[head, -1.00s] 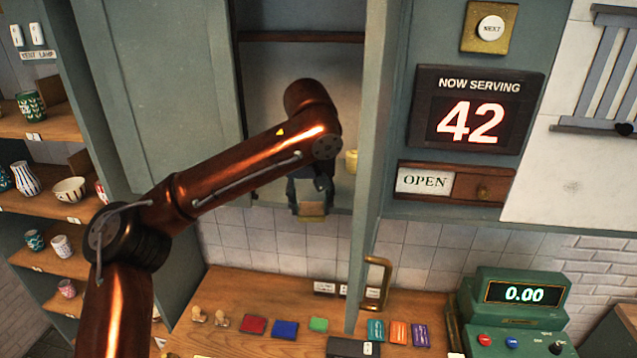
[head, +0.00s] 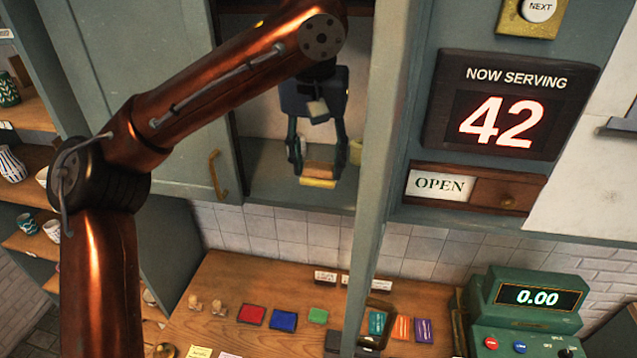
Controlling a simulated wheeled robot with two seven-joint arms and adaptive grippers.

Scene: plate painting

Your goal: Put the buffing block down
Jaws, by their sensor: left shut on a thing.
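The buffing block (head: 318,173) is a small tan block with a yellow lower face. My left gripper (head: 318,168) is shut on it, with a dark finger on each side. The gripper points down inside the open wall cabinet, and the block is just above or on the cabinet's bottom shelf (head: 268,190); I cannot tell whether it touches. My right gripper is not in view.
The cabinet's open door (head: 378,150) stands close to the right of the gripper. Below, the wooden counter (head: 225,280) holds coloured pads, including a red one (head: 251,314). A green register (head: 530,310) stands at right.

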